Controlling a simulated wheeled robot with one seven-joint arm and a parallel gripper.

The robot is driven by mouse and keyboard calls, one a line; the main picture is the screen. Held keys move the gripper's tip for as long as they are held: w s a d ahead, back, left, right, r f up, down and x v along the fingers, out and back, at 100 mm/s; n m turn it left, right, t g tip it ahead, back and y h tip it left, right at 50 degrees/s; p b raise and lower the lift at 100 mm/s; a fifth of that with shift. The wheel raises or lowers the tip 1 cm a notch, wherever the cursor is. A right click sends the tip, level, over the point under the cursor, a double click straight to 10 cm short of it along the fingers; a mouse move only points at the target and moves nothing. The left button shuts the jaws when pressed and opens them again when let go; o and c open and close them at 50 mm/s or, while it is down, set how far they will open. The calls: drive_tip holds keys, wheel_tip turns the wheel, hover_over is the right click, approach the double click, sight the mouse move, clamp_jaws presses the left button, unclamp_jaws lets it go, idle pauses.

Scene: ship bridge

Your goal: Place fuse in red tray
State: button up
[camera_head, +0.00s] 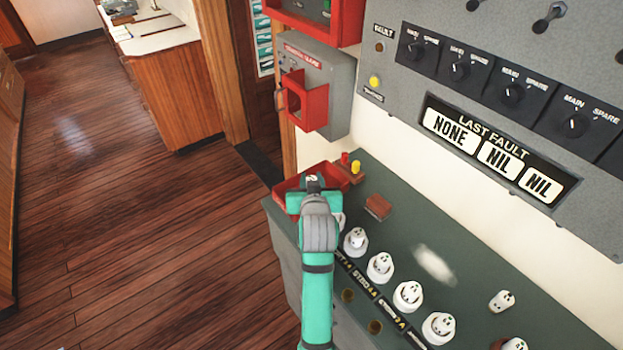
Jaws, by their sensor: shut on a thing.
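The red tray (283,187) sits at the far left end of the green console top, with its rim showing around my gripper. My gripper (313,184) is over the tray, seen from behind and above. It is shut on a fuse, but the hand hides the fuse and the fingertips, so I cannot tell how high it is. Several white fuses, such as this one (379,267), stand upright in a row along the console to the right of my arm.
A small block with red and yellow caps (352,165) is behind the tray, and a brown block (378,207) is to its right. A loose white fuse (502,301) is farther right. A grey wall box with a red holder (305,98) hangs above the tray. Wooden floor lies open left.

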drive_tip(key=o, duration=1)
drive_tip(key=shift+s+r, duration=0.15)
drive_tip(key=v, duration=1.1)
drive_tip(key=shift+s+r, duration=0.15)
drive_tip(key=shift+s, duration=0.25)
